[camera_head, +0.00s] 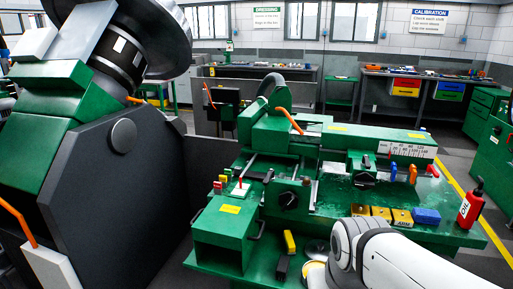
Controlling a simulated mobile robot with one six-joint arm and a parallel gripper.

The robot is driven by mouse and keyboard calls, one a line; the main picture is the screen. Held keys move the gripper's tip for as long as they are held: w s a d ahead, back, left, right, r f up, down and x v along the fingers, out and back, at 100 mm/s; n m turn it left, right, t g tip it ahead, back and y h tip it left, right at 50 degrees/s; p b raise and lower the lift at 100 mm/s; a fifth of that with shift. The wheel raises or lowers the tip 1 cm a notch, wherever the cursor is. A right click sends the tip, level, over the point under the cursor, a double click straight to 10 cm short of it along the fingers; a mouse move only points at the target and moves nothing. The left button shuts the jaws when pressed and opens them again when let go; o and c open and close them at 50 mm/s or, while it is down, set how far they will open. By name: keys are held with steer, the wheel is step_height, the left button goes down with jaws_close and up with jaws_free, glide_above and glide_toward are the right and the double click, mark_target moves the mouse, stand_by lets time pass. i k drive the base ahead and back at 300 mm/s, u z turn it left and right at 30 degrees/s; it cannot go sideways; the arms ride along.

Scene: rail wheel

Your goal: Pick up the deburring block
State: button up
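Several small blocks lie on the green machine bed (450,238), and I cannot tell for sure which is the deburring block. A blue block (426,215) lies at the right of a row, left of the red bottle. Left of it are yellowish-brown blocks (402,217) with lettering too small to read. Nearer the front left are an upright-looking yellow block (289,243) and a black block (282,267). My white arm reaches in from the bottom right, in front of the bed. My gripper is not in view. My arm hides part of the bed's front edge.
A red oil bottle (470,204) stands at the bed's right end. Orange and red levers (412,174) rise behind the row of blocks. A green housing (222,226) is at the left, beside the large dark machine (110,180). Workbenches (425,80) stand along the back wall.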

mark_target(290, 243)
steer(key=u, duration=2.3)
steer(key=k, duration=1)
steer(key=z, duration=1.65)
steer(key=i, duration=1.05)
steer(key=z, duration=0.05)
